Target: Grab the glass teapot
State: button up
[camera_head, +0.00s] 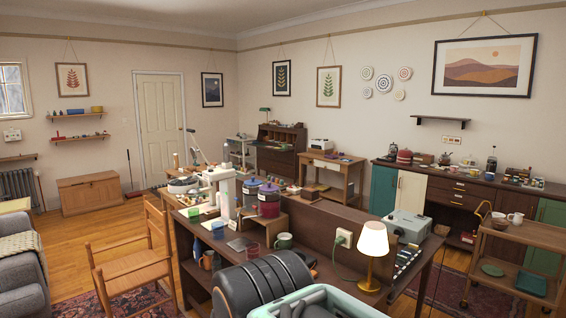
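I cannot make out a glass teapot for certain in the head view. Two jar-like containers, one with a blue lid (251,188) and one with a dark purple-red body (269,203), stand on the desk in the middle. A red rounded pot or kettle (404,158) stands on the long sideboard at the right. A dark-topped upright vessel (491,166) stands farther right on that sideboard; it is too small to tell what it is.
A wooden cart (525,232) stands at the right. Open floor (95,228) lies at the left.

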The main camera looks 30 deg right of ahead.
aim_at(443, 160)
jog(key=z, duration=2.3)
